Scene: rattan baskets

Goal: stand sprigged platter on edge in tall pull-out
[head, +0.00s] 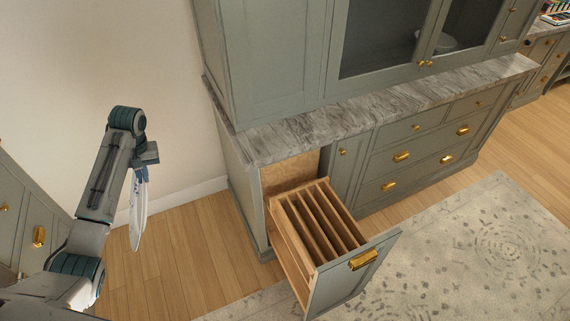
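The sprigged platter (138,212) hangs below my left gripper (142,172), pale with bluish marks near its top and seen nearly edge-on. The gripper appears shut on its upper edge, though the fingertips are small and partly hidden. The platter hangs upright in front of the wall, to the left of the cabinet and apart from it. The tall pull-out (368,261) is open, with a green front and gold handle. Its wooden inside has several narrow upright slots divided by slats (322,220); no plate shows in them. My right gripper is out of view.
A grey marble counter (380,107) juts out above the pull-out's opening, with glass-doored upper cabinets (385,35) over it. Closed drawers (425,150) stand to the right. Wooden floor (180,265) lies open between the platter and pull-out. A patterned rug (480,245) lies at right.

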